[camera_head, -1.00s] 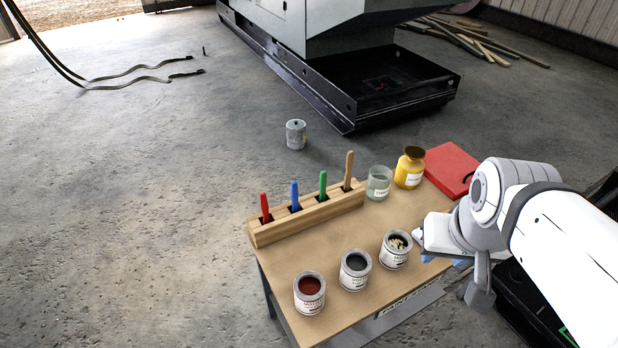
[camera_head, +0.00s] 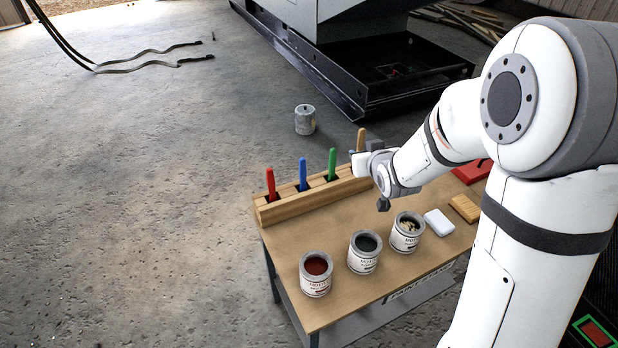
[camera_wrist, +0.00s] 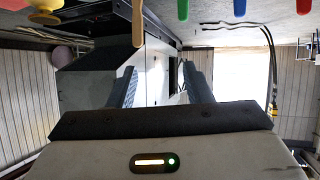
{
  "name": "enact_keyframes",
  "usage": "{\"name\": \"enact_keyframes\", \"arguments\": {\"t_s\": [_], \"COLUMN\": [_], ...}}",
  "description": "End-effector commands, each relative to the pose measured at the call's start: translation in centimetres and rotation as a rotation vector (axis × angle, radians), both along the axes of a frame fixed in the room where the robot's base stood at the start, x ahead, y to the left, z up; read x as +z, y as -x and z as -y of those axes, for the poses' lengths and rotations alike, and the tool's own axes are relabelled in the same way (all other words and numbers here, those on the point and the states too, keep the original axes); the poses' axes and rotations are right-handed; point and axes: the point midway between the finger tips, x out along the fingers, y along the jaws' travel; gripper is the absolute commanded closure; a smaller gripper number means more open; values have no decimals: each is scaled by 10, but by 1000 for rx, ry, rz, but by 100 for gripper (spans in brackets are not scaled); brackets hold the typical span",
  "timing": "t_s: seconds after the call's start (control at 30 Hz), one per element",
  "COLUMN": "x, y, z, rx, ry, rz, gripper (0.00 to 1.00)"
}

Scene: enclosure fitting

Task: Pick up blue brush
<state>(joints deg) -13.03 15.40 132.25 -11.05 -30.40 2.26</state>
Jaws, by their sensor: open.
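The blue brush (camera_head: 302,174) stands upright in the wooden rack (camera_head: 275,212), between the red brush (camera_head: 270,183) and the green brush (camera_head: 332,164). Only its handle shows. In the wrist view its handle (camera_wrist: 240,7) is at the top edge, right of my fingers. My gripper (camera_head: 360,164) is over the rack's right end, close to the natural wood brush (camera_head: 361,139) and to the right of the blue one. In the wrist view my open gripper (camera_wrist: 163,80) has its two fingers apart with nothing between them. The wooden brush (camera_wrist: 138,25) shows there above the left finger.
Three paint cans, red (camera_head: 316,275), dark (camera_head: 364,252) and right-hand (camera_head: 406,232), stand along the table's (camera_head: 300,237) front. A white block (camera_head: 438,222) and a tan block (camera_head: 464,208) lie to their right. A red case (camera_head: 472,171) is partly behind my arm.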

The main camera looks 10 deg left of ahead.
Motion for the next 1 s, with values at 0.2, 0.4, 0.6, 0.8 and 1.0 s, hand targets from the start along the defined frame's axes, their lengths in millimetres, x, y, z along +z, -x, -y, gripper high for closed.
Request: {"name": "enact_keyframes", "arguments": {"t_s": [0.2, 0.4, 0.6, 0.8, 1.0], "x": [-66, -105, -120, -120, -124], "y": [-23, -19, -12, -25, -42], "z": [-66, -107, -124, -137, -152], "rx": [144, 241, 284, 290, 289], "ry": [-113, -224, -286, -297, -295], "rz": [186, 316, 380, 392, 390], "gripper": [55, 55, 55, 55, 55]}}
